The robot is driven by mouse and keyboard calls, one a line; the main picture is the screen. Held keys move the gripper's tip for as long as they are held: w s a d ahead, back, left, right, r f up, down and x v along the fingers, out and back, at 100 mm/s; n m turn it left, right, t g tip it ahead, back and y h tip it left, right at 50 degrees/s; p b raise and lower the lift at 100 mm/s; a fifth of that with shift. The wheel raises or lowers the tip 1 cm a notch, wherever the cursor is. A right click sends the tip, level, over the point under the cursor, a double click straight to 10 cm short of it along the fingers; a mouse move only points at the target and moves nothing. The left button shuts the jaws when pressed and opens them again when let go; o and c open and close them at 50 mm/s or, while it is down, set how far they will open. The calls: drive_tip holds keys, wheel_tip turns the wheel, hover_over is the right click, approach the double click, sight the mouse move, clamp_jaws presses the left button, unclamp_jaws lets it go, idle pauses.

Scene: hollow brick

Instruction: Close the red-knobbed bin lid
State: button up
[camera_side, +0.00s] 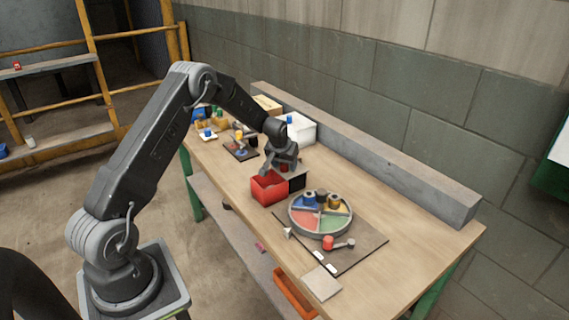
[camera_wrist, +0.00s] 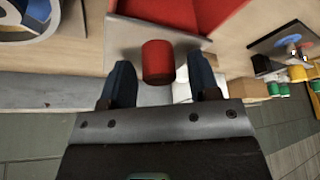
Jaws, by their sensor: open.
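The red bin (camera_side: 268,189) stands on the workbench with its top at least partly uncovered; its red walls also show at the top of the wrist view (camera_wrist: 183,12). A grey lid panel (camera_wrist: 125,32) lies beside the red opening and bears the red cylindrical knob (camera_wrist: 158,60). My gripper (camera_wrist: 162,70) is open, with its two dark blue fingers on either side of the knob and visible gaps to both. In the side view my gripper (camera_side: 284,165) is over the back of the bin and hides the knob and part of the lid.
A round tray (camera_side: 294,222) with coloured sectors and several small pieces stands right of the bin on a dark mat (camera_side: 366,252). A white box (camera_side: 302,131) is behind my gripper. A grey ledge (camera_side: 380,165) runs along the back.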

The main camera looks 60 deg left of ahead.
drive_tip(key=shift+c, duration=0.5)
clamp_jaws()
drive_tip(key=s, duration=0.9)
drive_tip(key=shift+o, duration=0.5)
unclamp_jaws()
drive_tip(key=v, duration=1.3)
drive_tip(key=shift+s+r, duration=0.2)
drive_tip(key=shift+r, duration=0.1)
